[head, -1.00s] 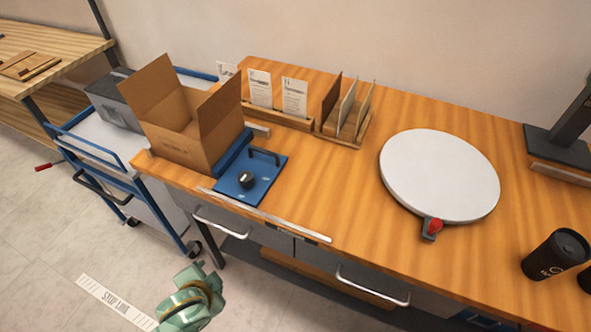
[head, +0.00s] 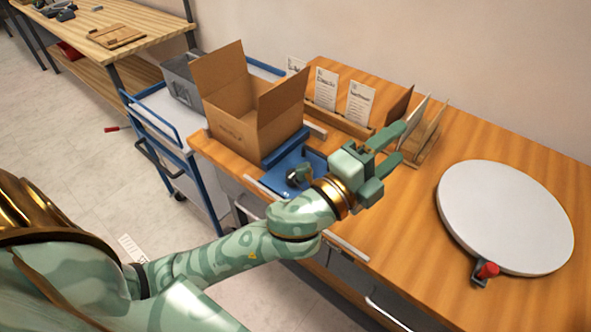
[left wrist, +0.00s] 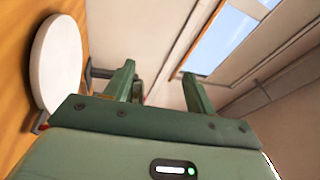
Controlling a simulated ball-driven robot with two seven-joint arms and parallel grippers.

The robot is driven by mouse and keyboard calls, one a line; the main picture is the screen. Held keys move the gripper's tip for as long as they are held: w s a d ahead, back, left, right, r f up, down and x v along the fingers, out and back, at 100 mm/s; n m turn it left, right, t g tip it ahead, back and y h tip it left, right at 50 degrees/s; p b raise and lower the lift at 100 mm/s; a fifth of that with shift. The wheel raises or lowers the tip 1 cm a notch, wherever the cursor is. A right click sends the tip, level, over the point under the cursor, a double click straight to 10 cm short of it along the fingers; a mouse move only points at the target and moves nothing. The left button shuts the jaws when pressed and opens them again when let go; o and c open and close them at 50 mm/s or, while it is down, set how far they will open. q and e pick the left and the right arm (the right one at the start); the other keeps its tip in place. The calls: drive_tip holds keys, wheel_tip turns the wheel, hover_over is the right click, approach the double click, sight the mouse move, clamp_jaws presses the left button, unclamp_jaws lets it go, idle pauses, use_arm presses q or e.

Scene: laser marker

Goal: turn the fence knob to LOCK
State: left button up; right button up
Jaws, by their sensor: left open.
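The fence knob (head: 297,177) is a dark knob on a blue plate (head: 277,178) at the front left of the wooden table, in front of a cardboard box. My left forearm and wrist partly cover the plate and the knob in the head view, and the knob's setting and its labels cannot be read. My left gripper (head: 398,144) is open and empty, above the table to the right of the knob, its fingers pointing right and away. Its two fingers also show apart in the left wrist view (left wrist: 158,85). My right gripper is not in view.
The open cardboard box (head: 248,112) stands behind the plate. Card holders (head: 342,121) and a wooden rack (head: 425,150) stand along the back. A white round turntable (head: 505,215) with a red-knobbed clamp (head: 487,270) is at the right. The table between rack and turntable is clear.

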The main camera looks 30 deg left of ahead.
use_arm(q)
drive_tip(key=s+d+r+m+g+h, duration=0.3)
drive_tip(key=d+r+m+g+h, duration=0.35)
drive_tip(key=d+m+h, duration=0.65)
drive_tip(key=s+m+g+h, duration=0.1)
drive_tip(key=s+m+g, duration=0.3)
drive_tip(key=m+g, duration=0.6)
drive_tip(key=m+g+y, duration=0.3)
drive_tip(key=m+y, duration=0.8)
drive_tip(key=y, duration=1)
hover_over(294, 174)
wheel_tip(294, 174, down, 8)
wheel_tip(294, 174, down, 16)
drive_tip(key=b, duration=0.5)
drive_tip(key=shift+r+b, duration=0.15)
drive_tip(key=shift+b, duration=0.15)
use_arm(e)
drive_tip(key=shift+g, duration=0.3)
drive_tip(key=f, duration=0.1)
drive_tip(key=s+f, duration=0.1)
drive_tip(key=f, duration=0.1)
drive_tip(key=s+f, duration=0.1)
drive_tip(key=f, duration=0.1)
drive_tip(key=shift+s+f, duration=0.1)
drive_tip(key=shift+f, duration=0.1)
